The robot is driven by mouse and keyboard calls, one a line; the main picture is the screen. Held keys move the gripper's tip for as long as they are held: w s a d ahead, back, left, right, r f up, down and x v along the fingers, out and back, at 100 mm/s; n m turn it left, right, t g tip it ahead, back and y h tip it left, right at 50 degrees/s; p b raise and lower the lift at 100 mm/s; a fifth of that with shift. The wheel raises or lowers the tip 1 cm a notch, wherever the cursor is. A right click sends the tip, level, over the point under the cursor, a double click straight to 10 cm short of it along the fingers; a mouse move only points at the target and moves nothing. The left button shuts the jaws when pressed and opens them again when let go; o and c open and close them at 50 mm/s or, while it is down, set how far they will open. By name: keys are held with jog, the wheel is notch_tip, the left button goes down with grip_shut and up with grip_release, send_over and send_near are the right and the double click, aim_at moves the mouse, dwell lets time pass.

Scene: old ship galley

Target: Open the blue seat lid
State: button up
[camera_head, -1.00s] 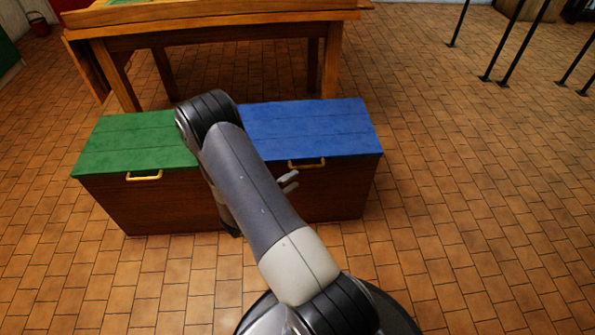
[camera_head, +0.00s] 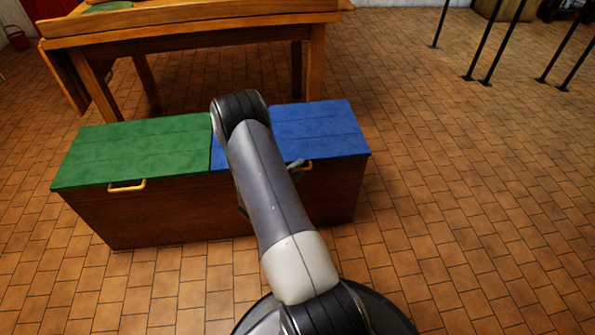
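The blue seat lid (camera_head: 318,130) lies flat and closed on the right half of a wooden bench box (camera_head: 335,192). Its yellow handle (camera_head: 308,167) is on the front edge, partly covered. My gripper (camera_head: 297,165) shows only as a small grey fingertip beside my arm, at or very near the left part of this handle. The rest of the gripper is hidden behind my arm. I cannot tell whether it touches the handle or how far its fingers are apart.
A green lid (camera_head: 135,152) with a yellow handle (camera_head: 127,187) lies closed on the left half of the bench. A wooden table (camera_head: 190,28) stands behind. Dark posts (camera_head: 507,45) stand at the back right. The tiled floor (camera_head: 465,210) to the right is clear.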

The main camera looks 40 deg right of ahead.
jog(key=shift+c, duration=0.2)
jog(key=c, duration=0.6)
jog(key=shift+s+f, duration=0.1)
jog(key=shift+f, duration=0.05)
grip_shut()
